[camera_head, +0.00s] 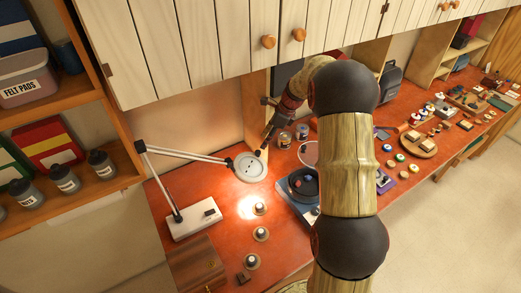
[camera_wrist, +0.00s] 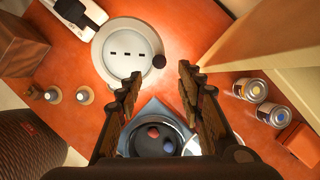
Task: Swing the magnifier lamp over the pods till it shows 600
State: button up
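The magnifier lamp has a round white head (camera_head: 250,167) on a thin jointed arm from a white base (camera_head: 194,219). In the wrist view its head (camera_wrist: 125,55) shows three dark dashes and no readable number. A dark knob (camera_wrist: 159,62) sits on the head's rim.
A blue-based turntable-like device (camera_head: 303,186) stands right of the lamp head. Small jars (camera_wrist: 250,90) stand near the wall. A brown box (camera_head: 196,264) is at the bench's front left. White cabinets (camera_head: 215,40) hang above. Many small items crowd the bench's right.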

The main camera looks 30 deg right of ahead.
aim_at(259, 152)
jog(key=x, duration=0.7)
jog(key=shift+f, duration=0.15)
jog(key=shift+c, duration=0.4)
grip_shut()
dwell(0.4)
